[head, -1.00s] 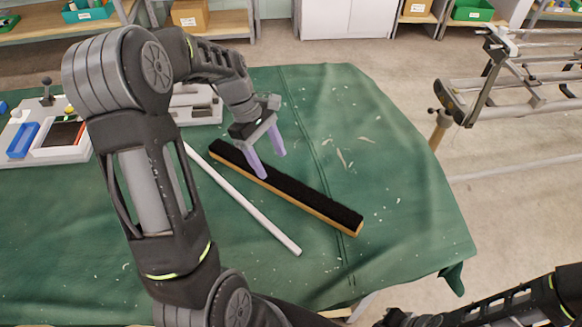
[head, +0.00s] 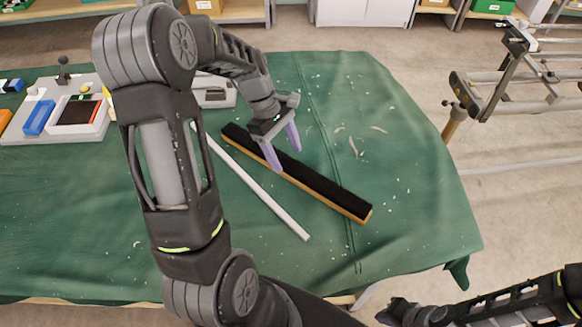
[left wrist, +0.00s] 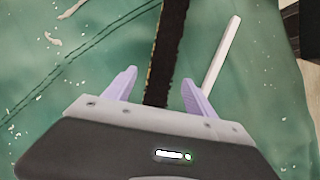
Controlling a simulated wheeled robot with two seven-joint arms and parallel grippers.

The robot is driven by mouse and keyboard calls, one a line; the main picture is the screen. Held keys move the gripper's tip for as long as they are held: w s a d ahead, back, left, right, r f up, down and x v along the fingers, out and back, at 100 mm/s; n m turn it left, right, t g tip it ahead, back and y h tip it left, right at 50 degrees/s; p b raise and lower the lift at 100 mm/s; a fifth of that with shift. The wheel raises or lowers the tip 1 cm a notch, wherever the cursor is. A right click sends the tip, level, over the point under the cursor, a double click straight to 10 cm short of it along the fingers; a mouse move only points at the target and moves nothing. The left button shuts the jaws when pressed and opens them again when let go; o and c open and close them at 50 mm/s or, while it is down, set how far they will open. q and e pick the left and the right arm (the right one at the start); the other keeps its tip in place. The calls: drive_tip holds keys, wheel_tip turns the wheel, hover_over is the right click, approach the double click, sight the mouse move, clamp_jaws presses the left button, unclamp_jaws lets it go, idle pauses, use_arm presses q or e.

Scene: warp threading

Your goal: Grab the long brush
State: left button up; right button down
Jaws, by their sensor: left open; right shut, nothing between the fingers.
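The long brush (head: 325,188), with black bristles and a wooden back edge, lies diagonally on the green-covered table. My left gripper (head: 282,152) is open over the brush's upper-left half, its two lilac fingers on either side of it. In the left wrist view the brush (left wrist: 167,50) runs up between the open fingers (left wrist: 158,88); I cannot tell how far above it they are. My right gripper (head: 405,316) is at the bottom right, away from the brush, shut and empty, its fingertips hard to make out.
A white rod (head: 265,195) lies beside the brush; it also shows in the left wrist view (left wrist: 222,55). A tray with a blue block (head: 39,118) stands at the left. A metal frame (head: 510,85) stands right of the table. The green cloth right of the brush holds only small scraps.

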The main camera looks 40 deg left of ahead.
sight(290, 163)
use_arm(q)
drive_tip(key=shift+p+x, duration=0.5)
drive_tip(key=shift+x, duration=1.85)
drive_tip(key=shift+c, duration=0.4)
clamp_jaws()
drive_tip(key=shift+r, duration=0.1)
